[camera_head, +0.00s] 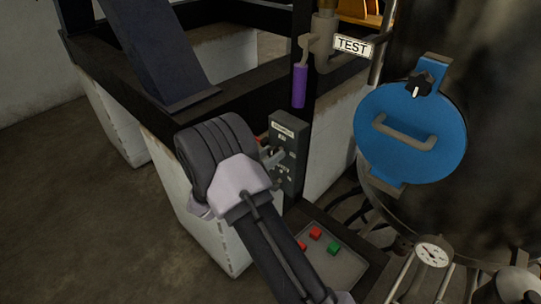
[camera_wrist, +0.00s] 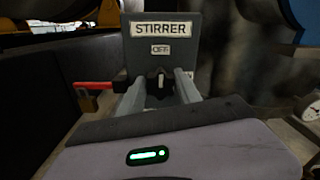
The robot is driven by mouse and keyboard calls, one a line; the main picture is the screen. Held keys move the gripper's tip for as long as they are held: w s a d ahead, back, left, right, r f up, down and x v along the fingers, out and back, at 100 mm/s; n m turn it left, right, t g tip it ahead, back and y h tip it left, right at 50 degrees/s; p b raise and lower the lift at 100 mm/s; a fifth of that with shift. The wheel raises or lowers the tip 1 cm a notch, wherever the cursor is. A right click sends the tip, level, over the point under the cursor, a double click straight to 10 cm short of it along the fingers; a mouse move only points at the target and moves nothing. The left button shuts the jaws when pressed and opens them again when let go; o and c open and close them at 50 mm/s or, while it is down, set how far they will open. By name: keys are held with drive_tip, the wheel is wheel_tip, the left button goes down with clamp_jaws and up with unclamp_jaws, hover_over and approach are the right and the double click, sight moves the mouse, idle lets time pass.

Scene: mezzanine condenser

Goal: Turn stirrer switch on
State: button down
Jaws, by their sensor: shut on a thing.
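The grey stirrer switch box (camera_wrist: 188,62) faces me in the wrist view, with a white STIRRER label and a smaller OFF label above its switch. The box also shows in the head view (camera_head: 291,140), upright on a dark post. The switch knob (camera_wrist: 160,75) has a light mark on it and points about straight up towards the OFF label. My gripper (camera_wrist: 161,88) is shut on the knob, with one finger on each side. In the head view my gripper (camera_head: 270,155) reaches the front of the box, and my wrist hides part of it.
A red lever (camera_wrist: 105,86) with a brass padlock (camera_wrist: 88,101) sticks out left of the switch. A blue round hatch (camera_head: 410,150) and a TEST-tagged valve with a purple handle (camera_head: 299,87) are near. A panel with red and green buttons (camera_head: 345,265) and a gauge (camera_head: 433,252) lie below.

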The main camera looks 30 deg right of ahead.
drive_tip(key=m+b, duration=1.6)
drive_tip(key=m, duration=0.1)
drive_tip(key=shift+s+d+f, duration=0.1)
drive_tip(key=shift+s+f, duration=0.15)
drive_tip(key=shift+r+m+b, duration=0.1)
drive_tip(key=shift+m+b, duration=0.25)
drive_tip(key=shift+m, duration=0.05)
drive_tip(key=c, duration=0.8)
unclamp_jaws()
drive_tip(key=shift+c, duration=0.2)
